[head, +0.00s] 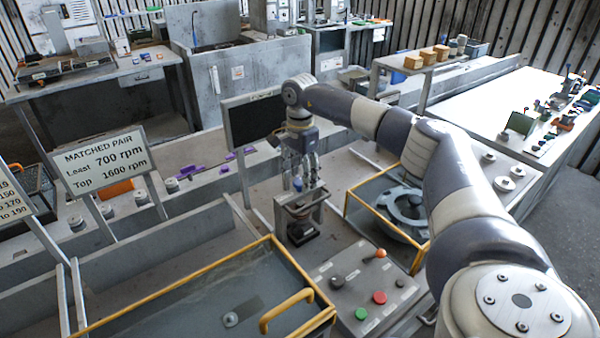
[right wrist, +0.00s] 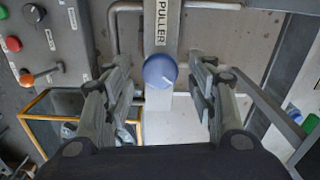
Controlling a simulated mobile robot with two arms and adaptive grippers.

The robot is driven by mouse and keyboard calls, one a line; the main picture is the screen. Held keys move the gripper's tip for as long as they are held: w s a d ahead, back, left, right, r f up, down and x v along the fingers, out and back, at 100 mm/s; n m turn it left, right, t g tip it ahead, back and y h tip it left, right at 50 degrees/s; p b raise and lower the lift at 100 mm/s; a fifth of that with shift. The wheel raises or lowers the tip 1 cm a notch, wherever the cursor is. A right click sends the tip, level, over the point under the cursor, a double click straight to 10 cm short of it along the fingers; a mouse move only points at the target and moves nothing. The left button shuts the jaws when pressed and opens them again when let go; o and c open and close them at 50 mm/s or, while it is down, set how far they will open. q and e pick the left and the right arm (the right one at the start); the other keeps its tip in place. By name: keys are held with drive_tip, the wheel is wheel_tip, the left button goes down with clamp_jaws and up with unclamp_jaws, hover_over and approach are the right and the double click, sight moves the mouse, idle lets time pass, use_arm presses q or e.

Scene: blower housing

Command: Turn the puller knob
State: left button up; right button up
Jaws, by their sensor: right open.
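The puller (head: 301,214) is a small grey frame standing on the bench in the middle of the head view. Its blue round knob (right wrist: 160,71) has a white pointer line and sits below the "PULLER" label (right wrist: 162,22) in the right wrist view. The knob also shows small in the head view (head: 298,184). My right gripper (head: 306,180) is above the puller. In the right wrist view its two fingers (right wrist: 166,100) are apart, one on each side of the knob, with gaps between. My left gripper is not in view.
A control panel (head: 345,290) with red and green buttons and an orange-tipped lever lies right of the puller. A yellow-edged clear cover (head: 180,302) with a handle is in front left. A dark screen (head: 252,119) stands behind. A yellow-framed box (head: 368,212) holds a metal ring.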

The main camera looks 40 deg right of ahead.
drive_tip(key=shift+f, duration=0.2)
drive_tip(key=shift+c, duration=0.4)
drive_tip(key=c, duration=1)
drive_tip(key=shift+o, duration=0.2)
drive_tip(key=m, duration=0.6)
drive_tip(key=shift+m, duration=0.3)
drive_tip(key=m, duration=0.3)
drive_tip(key=shift+m+p, duration=0.3)
drive_tip(key=shift+p, duration=0.05)
drive_tip(key=shift+m, duration=1.8)
